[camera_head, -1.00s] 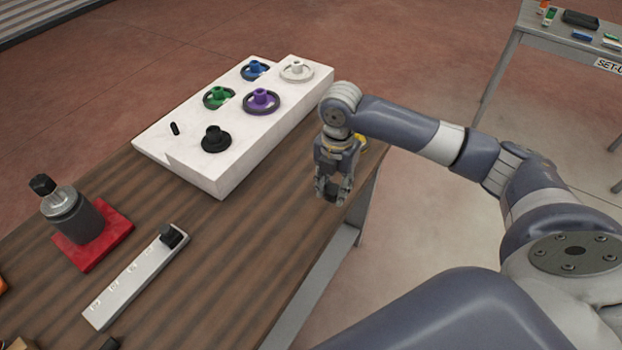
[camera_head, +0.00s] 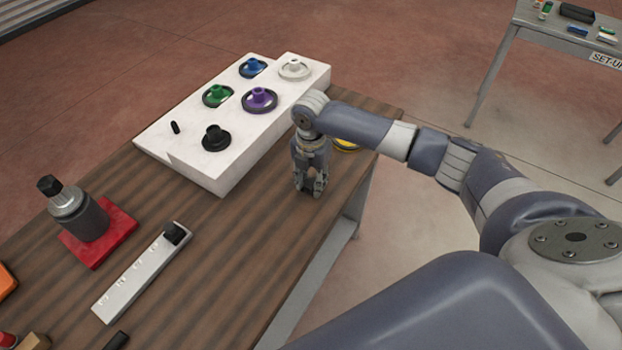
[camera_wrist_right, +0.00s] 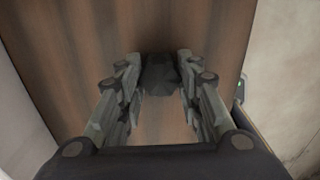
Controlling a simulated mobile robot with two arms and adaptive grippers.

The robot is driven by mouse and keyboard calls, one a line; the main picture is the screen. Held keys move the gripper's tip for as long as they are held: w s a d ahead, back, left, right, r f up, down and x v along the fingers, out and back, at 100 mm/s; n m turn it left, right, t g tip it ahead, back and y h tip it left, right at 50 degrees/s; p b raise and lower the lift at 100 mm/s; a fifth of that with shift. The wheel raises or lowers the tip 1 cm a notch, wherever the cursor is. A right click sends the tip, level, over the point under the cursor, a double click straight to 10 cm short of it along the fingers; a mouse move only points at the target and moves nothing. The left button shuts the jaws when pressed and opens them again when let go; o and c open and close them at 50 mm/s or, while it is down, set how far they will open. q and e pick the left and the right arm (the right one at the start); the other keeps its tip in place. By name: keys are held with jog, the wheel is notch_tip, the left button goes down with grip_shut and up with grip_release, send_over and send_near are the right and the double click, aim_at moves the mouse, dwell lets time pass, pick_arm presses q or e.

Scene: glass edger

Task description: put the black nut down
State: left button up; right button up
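My right gripper (camera_head: 309,190) points down just over the wooden table, to the right of the white block, near the table's right edge. The black nut (camera_wrist_right: 161,75) shows as a dark, faceted lump between its fingertips in the right wrist view, with the fingers close against both sides. In the head view it is a small dark shape, mostly hidden by the fingers. I cannot tell whether its underside touches the table (camera_head: 250,225). My left gripper is not in view.
The white block (camera_head: 185,140) carries blue, green, purple, white and black flanged pieces. A yellow ring (camera_head: 346,145) lies partly behind my right arm. A grey strip (camera_head: 140,275) with a black piece and a red base (camera_head: 95,250) stand left. Bare wood lies between.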

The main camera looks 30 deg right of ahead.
aim_at(311, 182)
jog(key=o, duration=0.4)
notch_tip(311, 182, up, 12)
jog(key=b, duration=0.3)
dwell(0.6)
